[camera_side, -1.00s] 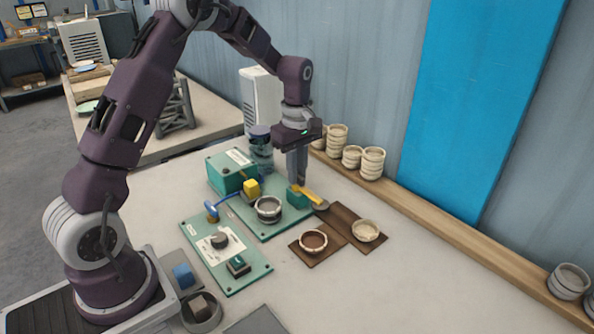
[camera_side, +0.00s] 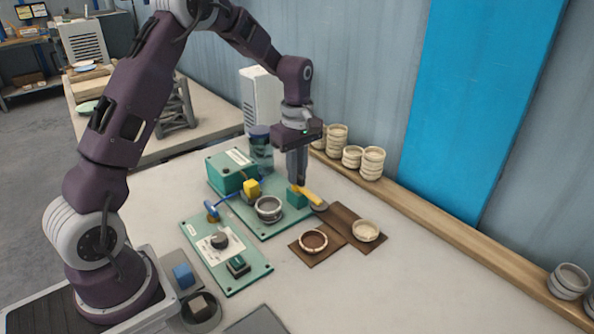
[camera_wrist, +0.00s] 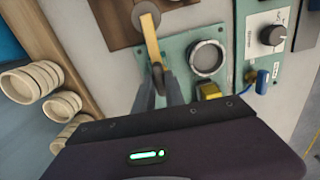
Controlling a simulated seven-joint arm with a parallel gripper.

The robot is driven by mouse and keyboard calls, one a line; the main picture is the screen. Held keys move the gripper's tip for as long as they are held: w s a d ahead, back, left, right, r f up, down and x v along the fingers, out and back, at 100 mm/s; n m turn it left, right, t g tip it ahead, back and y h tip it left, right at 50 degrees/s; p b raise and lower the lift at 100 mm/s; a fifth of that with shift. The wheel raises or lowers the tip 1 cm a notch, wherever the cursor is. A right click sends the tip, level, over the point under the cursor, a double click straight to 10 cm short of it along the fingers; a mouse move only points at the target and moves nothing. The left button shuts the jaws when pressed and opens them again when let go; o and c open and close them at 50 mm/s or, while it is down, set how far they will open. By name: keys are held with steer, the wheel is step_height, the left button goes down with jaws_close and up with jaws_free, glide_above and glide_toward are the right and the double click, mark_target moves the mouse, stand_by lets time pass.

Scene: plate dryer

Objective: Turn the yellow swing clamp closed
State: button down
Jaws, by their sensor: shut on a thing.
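The yellow swing clamp (camera_side: 310,195) is a flat yellow bar with a dark round pad at its outer end, mounted at a green block (camera_side: 297,200). In the side view the bar points toward the lower right, away from the round grey fixture (camera_side: 268,209), which it does not cover. In the wrist view the bar (camera_wrist: 151,40) runs up from between my fingers to the pad. My gripper (camera_side: 297,183) points down and is shut on the bar near its block end. The fingertips (camera_wrist: 159,72) partly hide that end in the wrist view.
A yellow block (camera_side: 252,188) and a green box (camera_side: 229,172) stand left of the fixture. A control panel (camera_side: 226,256) with a knob lies nearer my base. Brown mats (camera_side: 342,220) with two small dishes lie right of the clamp. Stacked bowls (camera_side: 372,163) line the wall ledge.

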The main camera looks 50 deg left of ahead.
steer(key=m, duration=0.4)
steer(key=shift+m, duration=0.3)
steer(key=m, duration=0.9)
steer(key=shift+m, duration=1.9)
steer(key=c, duration=1.4)
jaws_free()
step_height(320, 180, up, 7)
steer(key=shift+r, duration=0.1)
